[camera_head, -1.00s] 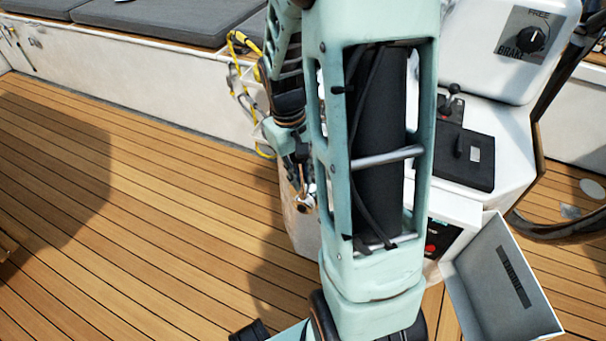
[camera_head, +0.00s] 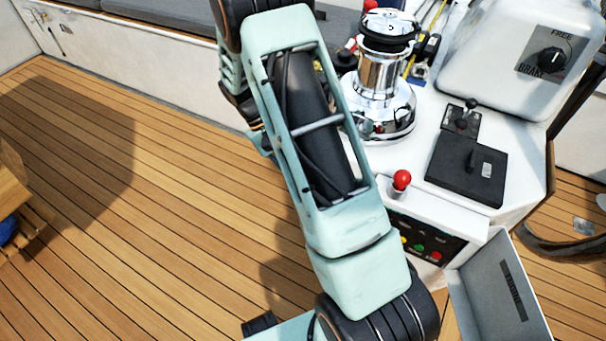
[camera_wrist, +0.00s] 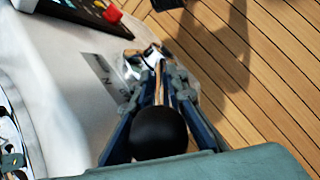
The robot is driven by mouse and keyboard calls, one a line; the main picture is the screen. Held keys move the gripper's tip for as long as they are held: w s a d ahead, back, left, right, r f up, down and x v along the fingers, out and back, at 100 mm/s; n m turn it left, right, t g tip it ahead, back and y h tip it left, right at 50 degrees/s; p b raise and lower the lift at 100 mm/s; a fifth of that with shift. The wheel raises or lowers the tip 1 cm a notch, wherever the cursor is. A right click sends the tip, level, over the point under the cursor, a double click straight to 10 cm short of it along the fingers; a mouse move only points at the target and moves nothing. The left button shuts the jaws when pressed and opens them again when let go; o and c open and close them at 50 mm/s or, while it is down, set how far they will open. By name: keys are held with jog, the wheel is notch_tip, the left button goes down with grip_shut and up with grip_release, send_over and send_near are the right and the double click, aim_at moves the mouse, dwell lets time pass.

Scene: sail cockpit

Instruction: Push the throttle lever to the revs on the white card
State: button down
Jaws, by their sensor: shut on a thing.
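In the wrist view, my gripper (camera_wrist: 158,90) is shut on the throttle lever, with its fingers along both sides of the shaft. The lever's round black knob (camera_wrist: 158,132) sits between the fingers, near the palm. Its shaft runs away to a shiny metal base (camera_wrist: 145,55) on the pale console side. A grey lettered plate (camera_wrist: 103,78) lies beside the base, partly hidden by a finger. In the head view, my arm hides the gripper and the lever. I cannot make out the white card or any revs reading in either view.
In the head view, a red-knobbed lever (camera_head: 401,181) stands above a button panel (camera_head: 425,240). A chrome winch (camera_head: 380,85) and a black box (camera_head: 467,168) sit on the console. An open grey lid (camera_head: 497,290) is at lower right. The teak floor (camera_head: 120,230) at left is mostly clear.

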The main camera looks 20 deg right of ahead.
jog(key=shift+w+a, duration=0.1)
jog(key=shift+a, duration=0.1)
jog(key=c, duration=1.9)
grip_release()
jog(key=shift+d, duration=0.1)
jog(key=v, duration=1.2)
